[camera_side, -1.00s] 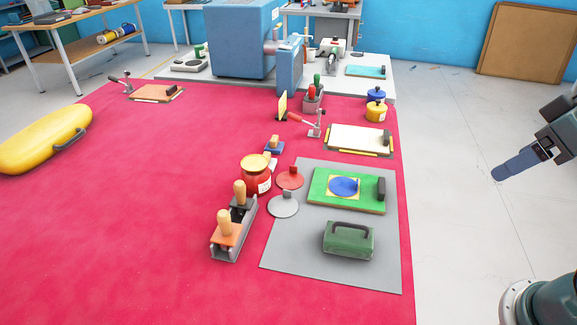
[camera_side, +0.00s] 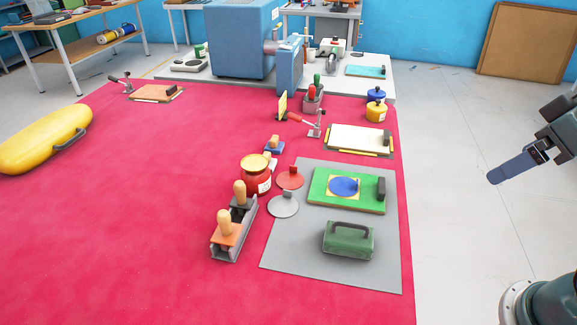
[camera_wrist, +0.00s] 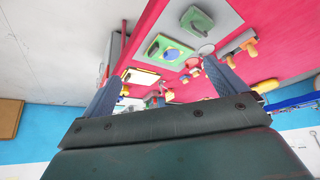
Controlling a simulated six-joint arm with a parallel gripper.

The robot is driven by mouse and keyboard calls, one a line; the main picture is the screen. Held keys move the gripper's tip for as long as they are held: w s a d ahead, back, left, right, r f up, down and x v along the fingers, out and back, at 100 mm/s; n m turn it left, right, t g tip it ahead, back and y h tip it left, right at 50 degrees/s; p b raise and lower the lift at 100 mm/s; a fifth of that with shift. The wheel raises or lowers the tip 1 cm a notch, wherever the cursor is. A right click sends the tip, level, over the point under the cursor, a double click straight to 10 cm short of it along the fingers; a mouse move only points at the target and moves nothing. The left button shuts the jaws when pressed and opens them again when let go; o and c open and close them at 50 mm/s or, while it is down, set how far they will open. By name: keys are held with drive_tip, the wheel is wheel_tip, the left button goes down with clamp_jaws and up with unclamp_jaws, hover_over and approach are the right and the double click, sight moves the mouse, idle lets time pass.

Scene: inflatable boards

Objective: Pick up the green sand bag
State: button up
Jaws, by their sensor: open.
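The green sand bag (camera_side: 348,240) is a dark green block with a handle on top. It lies on the front part of the grey mat (camera_side: 290,262), in front of a green board. It also shows near the top of the wrist view (camera_wrist: 197,20). My gripper (camera_side: 492,177) is off to the right of the red table, well apart from the sand bag and over the pale floor. In the wrist view its two blue fingers (camera_wrist: 160,82) are spread wide with nothing between them.
A green board (camera_side: 322,190) with a blue disc lies behind the sand bag. A red disc (camera_side: 290,177), a grey disc (camera_side: 283,204), a red jar (camera_side: 256,176) and a tool holder (camera_side: 226,248) stand to the left. The red table (camera_side: 120,240) has free room at left.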

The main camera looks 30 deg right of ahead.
drive_tip(key=w+a+f+n+g+y, duration=0.2)
drive_tip(key=w+a+f+n, duration=0.1)
drive_tip(key=w+f, duration=0.4)
drive_tip(key=w+a+f+n+g+y, duration=0.1)
drive_tip(key=w+a+f+n, duration=0.3)
drive_tip(key=w+f, duration=0.4)
drive_tip(key=shift+w+n+g+y, duration=0.4)
drive_tip(key=shift+w+n+y, duration=0.4)
drive_tip(key=shift+w, duration=0.45)
drive_tip(key=shift+a, duration=0.1)
hover_over(350, 234)
drive_tip(key=d, duration=0.2)
wheel_tip(350, 234, down, 7)
drive_tip(key=shift+d+f, duration=0.15)
drive_tip(key=shift+f, duration=0.2)
